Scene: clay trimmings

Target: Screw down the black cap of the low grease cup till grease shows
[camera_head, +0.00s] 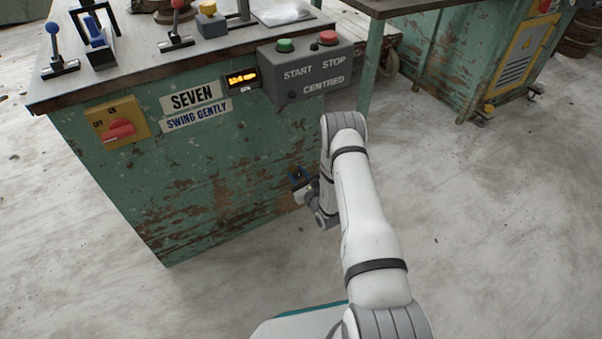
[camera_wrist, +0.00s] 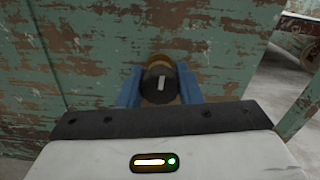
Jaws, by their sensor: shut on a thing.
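The black cap (camera_wrist: 158,88) of the grease cup faces the camera in the wrist view, with a short pale mark standing nearly upright on its face. A brass-coloured part of the cup (camera_wrist: 159,60) shows behind and above the cap, against the green cabinet side. My gripper (camera_wrist: 160,88) has its two blue fingers on the left and right of the cap and is shut on it. In the head view my gripper (camera_head: 299,176) is low at the cabinet's right part, and the cup is hidden there. I can make out no grease in either view.
The worn green cabinet (camera_head: 210,180) carries a red-knobbed switch (camera_head: 119,131), a lit display (camera_head: 242,78) and a grey start-stop box (camera_head: 305,68). Levers stand on its top. A second green cabinet (camera_head: 480,60) stands at the back right. The floor at right is clear.

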